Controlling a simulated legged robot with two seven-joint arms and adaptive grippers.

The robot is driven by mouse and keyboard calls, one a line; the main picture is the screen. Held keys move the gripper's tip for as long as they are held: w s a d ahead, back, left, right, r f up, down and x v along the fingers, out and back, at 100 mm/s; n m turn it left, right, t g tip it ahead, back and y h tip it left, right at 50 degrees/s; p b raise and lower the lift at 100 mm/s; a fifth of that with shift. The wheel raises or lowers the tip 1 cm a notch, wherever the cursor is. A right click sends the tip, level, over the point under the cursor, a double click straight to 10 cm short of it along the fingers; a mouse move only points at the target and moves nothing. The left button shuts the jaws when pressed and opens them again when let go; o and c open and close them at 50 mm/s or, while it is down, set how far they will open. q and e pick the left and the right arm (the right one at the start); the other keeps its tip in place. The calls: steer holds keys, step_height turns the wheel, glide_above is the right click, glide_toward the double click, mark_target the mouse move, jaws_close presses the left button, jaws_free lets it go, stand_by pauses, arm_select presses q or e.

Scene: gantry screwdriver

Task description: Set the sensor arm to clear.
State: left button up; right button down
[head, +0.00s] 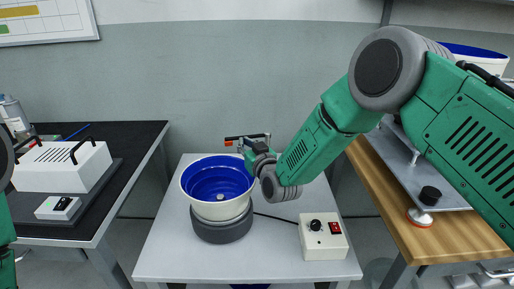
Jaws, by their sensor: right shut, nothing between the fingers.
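A bowl with a blue inside and a cream rim (188,204) stands on a dark round base at the middle of the light table. My right arm reaches in from the right, and its gripper (250,143) is over the back right of the bowl rim. The gripper is shut with nothing in it. A thin dark bar with an orange-red part (236,139) shows at the gripper; I cannot tell whether it is the sensor arm or whether the gripper touches it. My wrist hides part of this area. My left gripper is not in view; only parts of my left arm show at the left edge.
A control box (322,249) with a black knob and red switch stands right of the bowl, with a cable behind it. A dark-topped table (143,135) with a white case (60,170) is at left. A wooden bench (420,235) is at right. The light table's front left is clear.

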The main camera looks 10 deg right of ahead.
steer(key=w+d+m+h+b, duration=0.1)
steer(key=w+h+b, duration=0.1)
steer(key=w, duration=0.6)
steer(key=shift+d+b, duration=0.3)
steer(key=shift+d, duration=0.1)
steer(key=shift+m+h, duration=0.3)
steer(key=shift+s, duration=0.1)
stand_by(0.5)
steer(key=s, duration=1.1)
steer(key=shift+s+d, duration=0.4)
steer(key=shift+d, duration=0.05)
steer(key=shift+f, duration=0.15)
